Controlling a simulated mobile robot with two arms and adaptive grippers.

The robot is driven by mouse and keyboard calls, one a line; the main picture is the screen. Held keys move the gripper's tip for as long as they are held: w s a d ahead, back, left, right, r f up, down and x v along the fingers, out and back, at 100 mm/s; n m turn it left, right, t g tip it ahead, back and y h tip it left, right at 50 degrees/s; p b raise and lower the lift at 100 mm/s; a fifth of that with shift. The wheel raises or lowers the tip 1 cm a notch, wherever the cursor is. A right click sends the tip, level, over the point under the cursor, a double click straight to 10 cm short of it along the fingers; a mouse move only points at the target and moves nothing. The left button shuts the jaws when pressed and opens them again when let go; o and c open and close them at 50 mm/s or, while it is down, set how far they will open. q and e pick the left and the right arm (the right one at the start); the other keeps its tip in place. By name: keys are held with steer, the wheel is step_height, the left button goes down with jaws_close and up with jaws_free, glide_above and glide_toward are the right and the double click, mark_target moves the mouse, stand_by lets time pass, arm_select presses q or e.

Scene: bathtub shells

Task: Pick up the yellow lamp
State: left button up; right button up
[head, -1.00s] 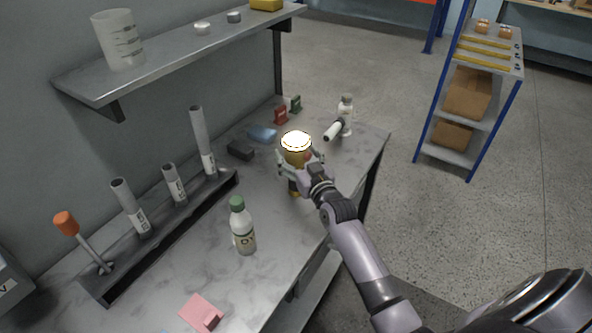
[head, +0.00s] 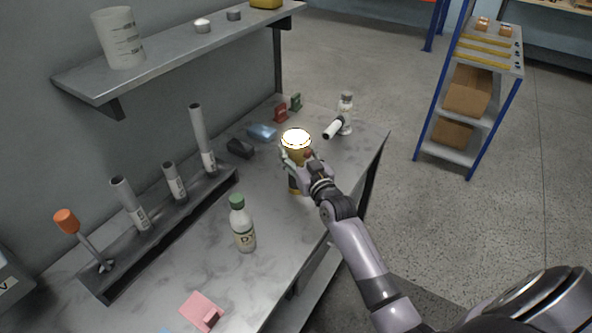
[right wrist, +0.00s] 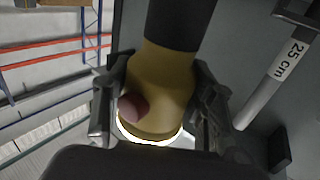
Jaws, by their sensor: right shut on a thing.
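The yellow lamp (head: 296,151) has a bright glowing white top and stands upright at the grey table's far half in the head view. My right gripper (head: 299,158) is shut on it around its upper body, and the gripper and wrist hide part of it. In the right wrist view the lamp (right wrist: 163,85) fills the middle, with a dark handle, a reddish button and the glowing rim. The fingers of my right gripper (right wrist: 158,100) lie on both its sides. I cannot tell whether its base touches the table. My left gripper is not in view.
A green-capped bottle (head: 242,228) stands nearer on the table (head: 265,275). A white bottle (head: 345,112) and a white cylinder (head: 333,129) are beyond the lamp. A rack (head: 160,245) with several tubes lies left, below a wall shelf (head: 180,50). A blue cart (head: 468,100) is right.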

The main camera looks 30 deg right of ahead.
steer(key=c, duration=0.6)
steer(key=shift+o, duration=0.2)
steer(key=shift+r, duration=0.1)
